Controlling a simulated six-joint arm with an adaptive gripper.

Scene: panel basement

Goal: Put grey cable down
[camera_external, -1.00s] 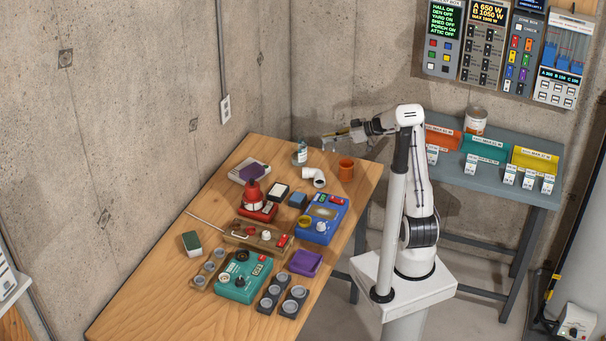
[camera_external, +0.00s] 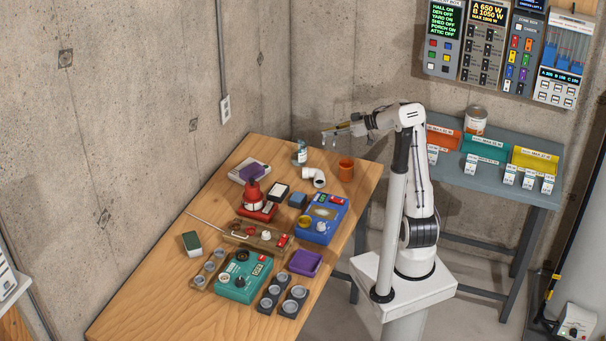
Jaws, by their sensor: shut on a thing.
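My gripper (camera_external: 341,131) is above the far end of the wooden table (camera_external: 150,300), over the area behind the bottle and the orange cup. It points left and is shut. A small pale grey thing (camera_external: 335,142) hangs below its fingers in short strands, clear of the table. It looks like the grey cable, but it is too small to make out its full shape or ends.
A clear bottle (camera_external: 300,154), a white pipe elbow (camera_external: 315,177) and an orange cup (camera_external: 346,170) stand at the table's far end. Several devices and trays crowd the middle. The near left table is clear. A grey bench (camera_external: 530,188) with coloured bins stands right.

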